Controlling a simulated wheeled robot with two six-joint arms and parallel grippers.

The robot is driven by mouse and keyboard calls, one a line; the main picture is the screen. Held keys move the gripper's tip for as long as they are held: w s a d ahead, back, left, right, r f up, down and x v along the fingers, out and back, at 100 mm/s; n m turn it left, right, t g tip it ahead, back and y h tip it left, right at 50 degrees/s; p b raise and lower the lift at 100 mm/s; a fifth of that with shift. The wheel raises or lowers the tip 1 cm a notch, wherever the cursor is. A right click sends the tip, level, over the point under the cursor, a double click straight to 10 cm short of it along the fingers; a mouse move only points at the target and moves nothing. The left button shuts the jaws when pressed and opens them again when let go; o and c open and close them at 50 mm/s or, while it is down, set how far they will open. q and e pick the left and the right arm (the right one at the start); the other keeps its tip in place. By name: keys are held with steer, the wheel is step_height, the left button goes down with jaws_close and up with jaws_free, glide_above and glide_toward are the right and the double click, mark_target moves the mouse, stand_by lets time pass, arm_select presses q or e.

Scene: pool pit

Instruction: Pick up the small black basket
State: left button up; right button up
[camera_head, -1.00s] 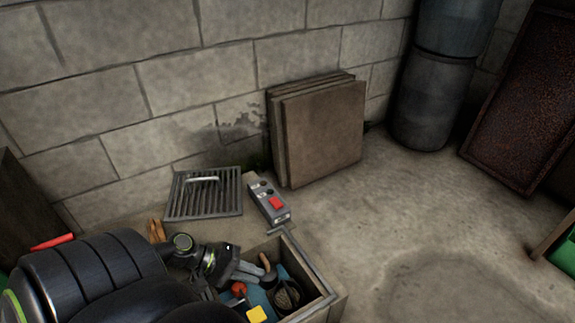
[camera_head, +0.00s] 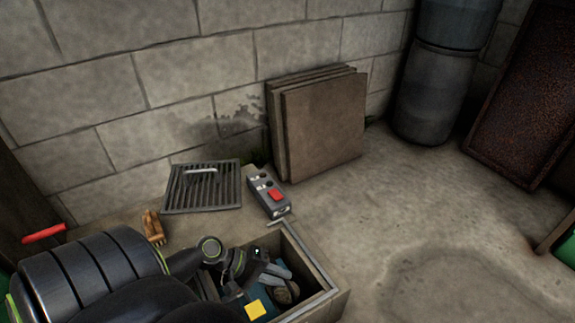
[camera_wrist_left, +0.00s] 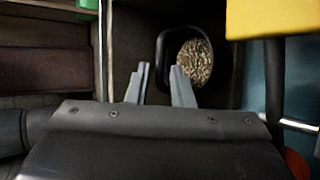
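The small black basket (camera_head: 286,292) sits inside a wooden crate (camera_head: 322,276), partly hidden by my left gripper in the head view. In the left wrist view the basket (camera_wrist_left: 224,62) shows as a dark rounded rim around a speckled brown and grey inside. My left gripper (camera_head: 279,271) is low over the crate, close to the basket. Its two grey fingers (camera_wrist_left: 160,68) are apart, with the basket's left rim just beyond and between their tips. I cannot tell whether they touch it. My right gripper is in neither view.
A yellow block (camera_head: 255,310) is in the crate near the gripper. A grey box with a red button (camera_head: 270,194), a metal grate (camera_head: 202,190) and brown gloves (camera_head: 153,228) lie behind the crate. Stacked boards (camera_head: 322,128) lean on the wall.

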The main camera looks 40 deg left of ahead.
mark_target(292, 282)
arm_select(q)
steer(key=b+x, duration=0.1)
steer(key=x, duration=0.3)
steer(key=shift+f, duration=0.1)
jaws_close()
